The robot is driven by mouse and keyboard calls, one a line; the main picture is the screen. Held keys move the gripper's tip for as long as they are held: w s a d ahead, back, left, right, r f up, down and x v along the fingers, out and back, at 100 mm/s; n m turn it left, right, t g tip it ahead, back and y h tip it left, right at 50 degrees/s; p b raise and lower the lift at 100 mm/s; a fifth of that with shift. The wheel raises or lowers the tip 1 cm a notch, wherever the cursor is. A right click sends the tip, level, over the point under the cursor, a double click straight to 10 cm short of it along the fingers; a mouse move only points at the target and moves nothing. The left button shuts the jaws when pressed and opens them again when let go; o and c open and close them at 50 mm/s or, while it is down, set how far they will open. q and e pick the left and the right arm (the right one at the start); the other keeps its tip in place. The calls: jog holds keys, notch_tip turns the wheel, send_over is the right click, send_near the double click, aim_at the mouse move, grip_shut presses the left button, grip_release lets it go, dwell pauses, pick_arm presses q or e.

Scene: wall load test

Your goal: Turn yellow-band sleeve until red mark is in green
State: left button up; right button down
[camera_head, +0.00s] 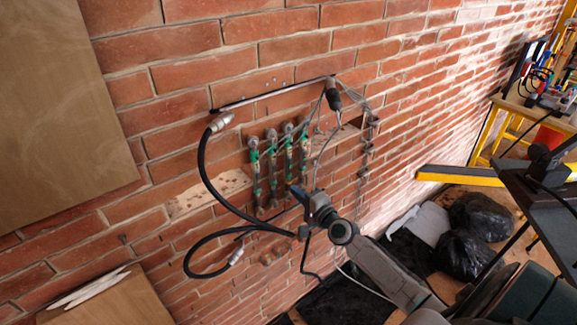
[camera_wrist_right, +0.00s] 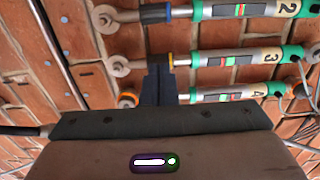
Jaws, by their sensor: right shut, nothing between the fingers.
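The yellow-band sleeve (camera_wrist_right: 172,60) is on the rod labelled 3, the middle of the rods in the right wrist view. In the head view my right gripper (camera_head: 297,191) is at the lower end of the green rods (camera_head: 272,160). My left gripper is not in view.
Neighbouring rods run close by: a blue-band one labelled 2 (camera_wrist_right: 155,13) and an orange-band one labelled 4 (camera_wrist_right: 128,99). A black hose (camera_head: 203,170) loops on the brick wall at left. A chain (camera_head: 364,160) hangs to the right. Black bags (camera_head: 465,252) lie below.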

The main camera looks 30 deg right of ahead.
jog(key=shift+a, duration=0.15)
jog(key=shift+a, duration=0.2)
dwell(0.3)
jog(key=shift+w, duration=0.35)
dwell(0.5)
jog(key=shift+d+b, duration=0.35)
jog(key=shift+d, duration=0.45)
dwell(0.6)
jog(key=shift+s, duration=0.45)
jog(key=shift+a, duration=0.2)
jog(key=shift+w+a+p, duration=0.1)
jog(key=shift+a+p, duration=0.35)
jog(key=shift+a, duration=0.1)
jog(key=shift+w, duration=0.35)
dwell(0.5)
